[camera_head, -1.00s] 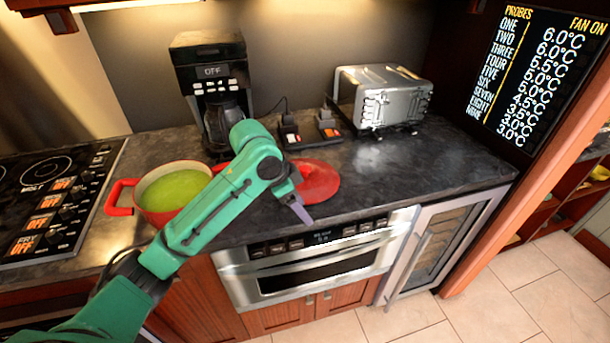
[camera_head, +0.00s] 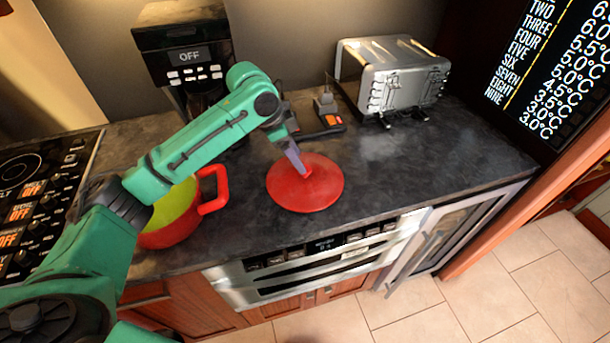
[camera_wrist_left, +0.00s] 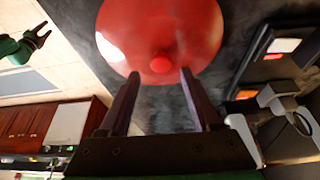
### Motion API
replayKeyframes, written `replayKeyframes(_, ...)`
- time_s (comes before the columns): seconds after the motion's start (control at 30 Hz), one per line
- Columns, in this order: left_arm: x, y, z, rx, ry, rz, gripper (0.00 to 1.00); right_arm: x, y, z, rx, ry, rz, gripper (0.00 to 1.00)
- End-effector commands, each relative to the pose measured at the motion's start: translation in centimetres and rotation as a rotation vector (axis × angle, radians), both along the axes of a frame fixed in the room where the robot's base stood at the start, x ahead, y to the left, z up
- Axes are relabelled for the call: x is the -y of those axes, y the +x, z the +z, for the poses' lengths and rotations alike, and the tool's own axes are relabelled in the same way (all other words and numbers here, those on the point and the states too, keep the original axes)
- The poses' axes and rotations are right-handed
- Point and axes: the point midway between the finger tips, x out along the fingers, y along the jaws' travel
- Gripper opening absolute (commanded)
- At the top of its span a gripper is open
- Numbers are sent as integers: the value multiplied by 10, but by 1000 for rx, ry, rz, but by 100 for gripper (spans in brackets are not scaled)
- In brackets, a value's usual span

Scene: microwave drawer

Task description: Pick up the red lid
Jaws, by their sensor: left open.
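In the left wrist view my left gripper (camera_wrist_left: 158,78) is open and empty, with the knob just beyond and between the fingertips. Whether the fingers touch the knob cannot be told. My right gripper (camera_wrist_left: 44,34) shows small at the top left there, fingers apart, away from the lid.
A coffee maker (camera_head: 190,50), small black devices (camera_head: 325,115) and a silver toaster (camera_head: 400,75) stand behind. The counter right of the lid is clear.

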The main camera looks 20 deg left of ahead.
Motion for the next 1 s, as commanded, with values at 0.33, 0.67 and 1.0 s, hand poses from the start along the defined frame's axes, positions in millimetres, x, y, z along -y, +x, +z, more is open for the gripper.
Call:
replayKeyframes(0.33,14,9,-47,-1,1,-1,64,-1,17,20,28,2,1,50)
replayKeyframes(0.67,14,9,-47,0,1,-1,0,-1,14,18,23,2,1,50)
replayKeyframes(1.0,14,9,-47,0,1,-1,0,0,12,18,20,1,1,50)
